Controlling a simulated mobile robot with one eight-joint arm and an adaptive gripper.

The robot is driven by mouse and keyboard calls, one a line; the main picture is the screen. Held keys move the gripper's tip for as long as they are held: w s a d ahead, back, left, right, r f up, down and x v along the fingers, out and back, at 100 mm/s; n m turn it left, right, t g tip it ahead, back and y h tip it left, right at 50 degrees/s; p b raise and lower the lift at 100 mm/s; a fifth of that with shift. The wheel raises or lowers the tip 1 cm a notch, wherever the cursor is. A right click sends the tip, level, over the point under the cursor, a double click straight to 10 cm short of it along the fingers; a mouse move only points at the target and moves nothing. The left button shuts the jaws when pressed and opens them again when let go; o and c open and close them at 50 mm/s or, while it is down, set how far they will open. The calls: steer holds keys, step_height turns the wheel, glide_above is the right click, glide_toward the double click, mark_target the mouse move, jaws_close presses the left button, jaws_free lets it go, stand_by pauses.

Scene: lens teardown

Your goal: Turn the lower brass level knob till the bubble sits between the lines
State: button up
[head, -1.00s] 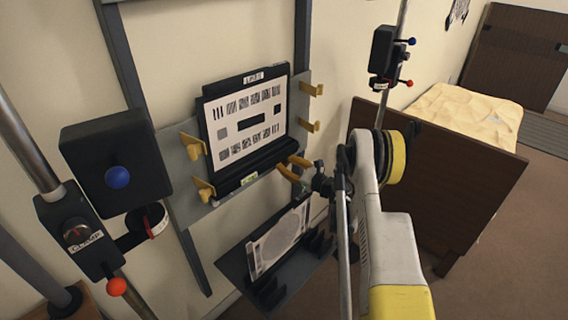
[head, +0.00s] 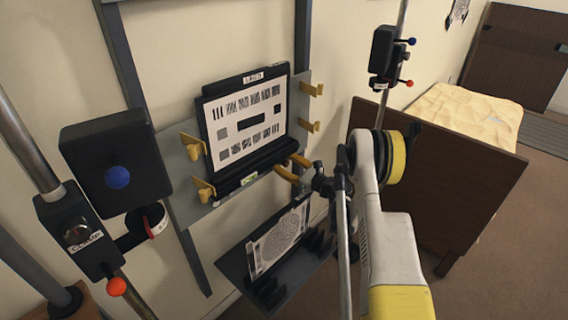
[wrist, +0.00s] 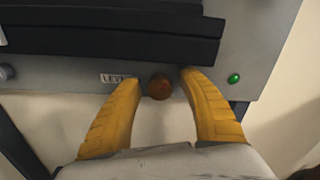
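A small round brass knob (wrist: 160,87) sits on the grey plate, just right of a label (wrist: 117,79) that reads "LEVEL", below a dark ledge. My gripper (wrist: 159,76) has its two yellow fingers open, one on each side of the knob, with a small gap showing on both sides. In the head view my gripper (head: 291,167) is at the lower right of the chart board, and the knob is hidden there. A small greenish-yellow strip (head: 249,178) shows below the chart; I cannot make out a bubble or lines in it.
A green oval (wrist: 234,78) is on the plate right of my fingers. The test chart (head: 246,119) stands on its holder between yellow clamps (head: 201,188). A patterned panel (head: 280,236) stands on a shelf below. A post with a "CLAMP" label (head: 86,242) stands at left.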

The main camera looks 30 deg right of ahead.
mark_target(287, 164)
steer(key=shift+s, duration=0.1)
steer(key=v, duration=0.7)
steer(key=shift+s+d, duration=0.1)
steer(key=shift+s, duration=0.05)
